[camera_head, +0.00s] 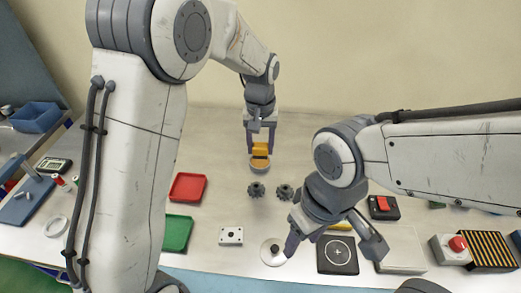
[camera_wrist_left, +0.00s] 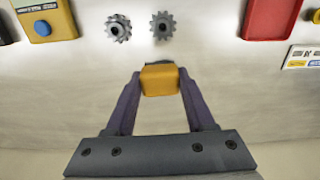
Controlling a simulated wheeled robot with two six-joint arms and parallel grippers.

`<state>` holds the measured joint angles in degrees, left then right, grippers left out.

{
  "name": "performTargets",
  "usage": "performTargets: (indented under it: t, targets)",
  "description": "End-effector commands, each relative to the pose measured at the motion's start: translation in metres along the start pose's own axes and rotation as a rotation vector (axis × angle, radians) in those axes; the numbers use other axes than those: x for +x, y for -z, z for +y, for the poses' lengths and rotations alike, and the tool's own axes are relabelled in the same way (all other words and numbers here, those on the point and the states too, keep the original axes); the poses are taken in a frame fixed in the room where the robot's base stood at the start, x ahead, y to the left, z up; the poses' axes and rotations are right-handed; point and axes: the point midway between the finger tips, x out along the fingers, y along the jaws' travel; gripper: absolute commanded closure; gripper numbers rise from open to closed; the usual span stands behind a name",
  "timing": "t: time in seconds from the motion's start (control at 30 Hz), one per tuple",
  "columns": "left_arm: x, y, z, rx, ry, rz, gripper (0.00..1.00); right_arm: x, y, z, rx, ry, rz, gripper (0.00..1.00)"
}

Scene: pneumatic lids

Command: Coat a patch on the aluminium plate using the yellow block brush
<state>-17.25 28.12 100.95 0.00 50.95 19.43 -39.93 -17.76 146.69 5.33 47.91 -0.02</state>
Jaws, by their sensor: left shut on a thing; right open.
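My left gripper (camera_head: 261,138) is shut on the yellow block brush (camera_head: 260,149) at the back middle of the table. The brush also shows between the fingers in the left wrist view (camera_wrist_left: 160,79). My right gripper (camera_head: 333,244) is open and empty, fingers spread above the front right of the table.
Two dark gears (camera_head: 257,190) lie in front of the brush. A red tray (camera_head: 188,187) and green tray (camera_head: 178,232) lie left. A pale disc (camera_head: 272,252), black square (camera_head: 337,255) and pale block (camera_head: 402,251) lie around my right gripper. A red-button box (camera_head: 451,248) stands right.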

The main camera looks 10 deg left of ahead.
Motion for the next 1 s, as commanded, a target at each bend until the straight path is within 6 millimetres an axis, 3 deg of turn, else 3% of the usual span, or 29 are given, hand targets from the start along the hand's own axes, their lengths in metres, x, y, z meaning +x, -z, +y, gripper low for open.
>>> performTargets:
  t: [0.1,0.3,0.5,0.67,1.0]
  targets:
    - [-0.008,0.013,0.000,-0.001,0.001,-0.004,0.90,-0.032,0.002,-0.002,0.000,0.000,0.000,0.44]
    - [-0.001,0.040,-0.002,-0.002,0.002,-0.005,0.90,-0.078,0.004,-0.006,-0.001,0.000,0.001,0.44]
    - [0.012,0.055,-0.005,-0.001,0.001,-0.003,0.90,-0.106,0.006,-0.008,-0.001,0.000,0.001,0.44]
    - [0.020,0.059,-0.006,-0.001,0.000,0.000,0.90,-0.110,0.006,-0.008,-0.001,0.000,0.000,0.44]
    - [0.045,0.059,-0.005,0.000,0.000,0.000,0.90,-0.092,0.005,-0.007,0.001,0.000,0.000,0.44]
